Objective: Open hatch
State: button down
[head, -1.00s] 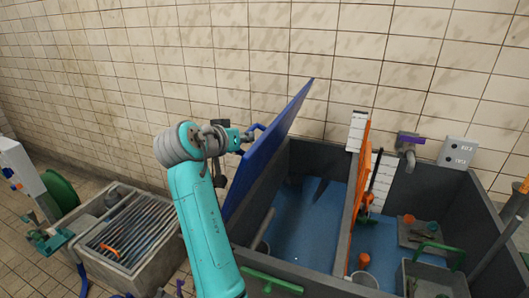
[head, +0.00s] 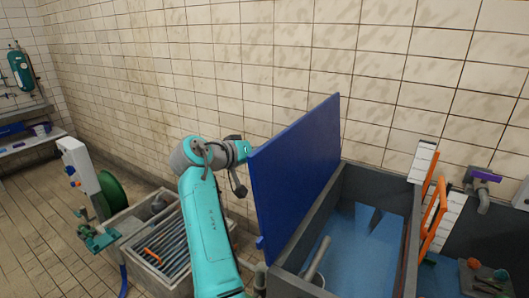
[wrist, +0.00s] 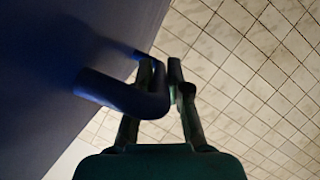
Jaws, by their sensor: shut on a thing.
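The hatch (head: 296,165) is a flat blue panel standing raised along the left side of the grey tank in the head view. Its broad inner face shows, and the tank below is uncovered. In the wrist view the hatch (wrist: 60,60) fills the left side, with a curved dark blue handle (wrist: 112,94) standing out from it. My gripper (wrist: 166,80) is shut on this handle, with the bar between its fingers. In the head view the hatch hides my fingertips and the handle; my wrist shows at the panel's left edge.
The open tank (head: 362,232) has a blue bottom, with a grey pipe (head: 317,258) near its left wall. An orange-edged divider (head: 432,215) stands to the right. A grated basin (head: 165,240) and a green reel (head: 112,192) are at left. A tiled wall (head: 240,70) rises behind.

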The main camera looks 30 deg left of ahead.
jog(key=shift+f, duration=0.1)
jog(key=c, duration=1.1)
grip_release()
jog(key=shift+c, duration=0.2)
jog(key=v, duration=1.2)
